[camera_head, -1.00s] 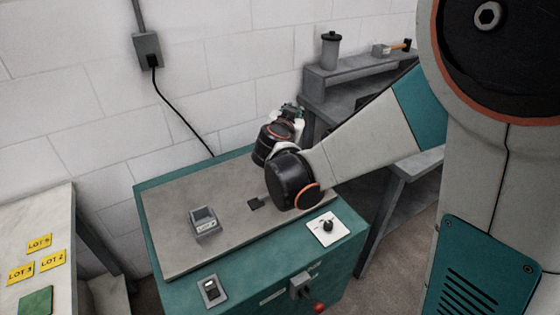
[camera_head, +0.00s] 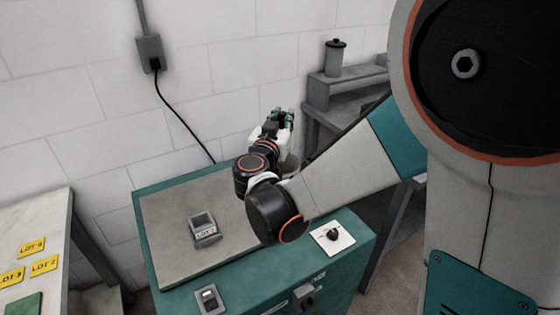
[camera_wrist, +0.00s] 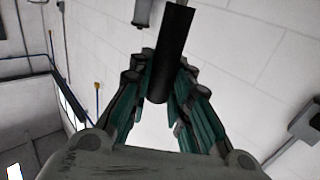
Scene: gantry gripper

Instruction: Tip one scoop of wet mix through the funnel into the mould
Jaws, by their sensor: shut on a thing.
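My gripper (camera_head: 279,122) is at the back of the teal-sided table, above its top. In the wrist view, my gripper (camera_wrist: 160,105) has its teal-lined fingers closed around a dark cylindrical handle (camera_wrist: 172,50), likely the scoop's. The scoop's bowl and any mix in it cannot be made out. I cannot make out a funnel.
The grey table top (camera_head: 165,225) is clear around the box. A switch (camera_head: 209,298) and a knob plate (camera_head: 332,235) sit along its front. A pale rounded thing (camera_head: 291,163) is partly hidden behind my wrist. A grey canister (camera_head: 335,57) stands on the back shelf. Yellow lot cards (camera_head: 43,266) lie left.

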